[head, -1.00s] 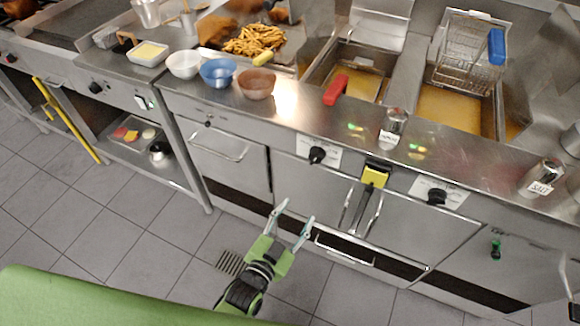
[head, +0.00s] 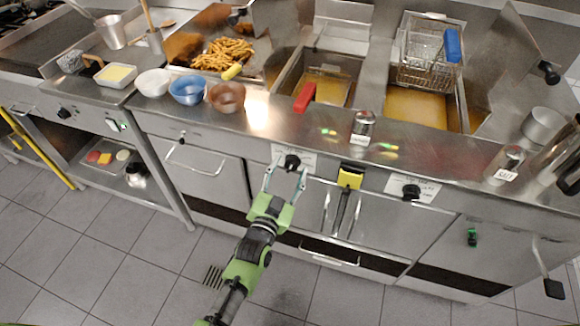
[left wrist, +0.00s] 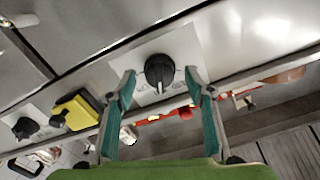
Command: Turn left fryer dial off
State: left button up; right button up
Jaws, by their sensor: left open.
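The left fryer dial (head: 292,162) is a black knob on a white label plate, on the steel front below the left fryer (head: 328,66). It also shows in the left wrist view (left wrist: 159,71), with its pale pointer mark toward the bottom of the picture. My left gripper (head: 286,178) is open and empty, its fingertips just at the dial. In the left wrist view the two teal fingers (left wrist: 160,92) stand on either side of the dial, apart from it as far as I can see. My right gripper is not in view.
Door handles (head: 334,210) stick out below. Bowls (head: 187,90) and shakers (head: 362,127) stand on the counter. The tiled floor in front is clear.

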pick_arm(q)
jog(key=shift+w+d, duration=0.2)
jog(key=shift+w, duration=0.35)
jog(key=c, duration=1.1)
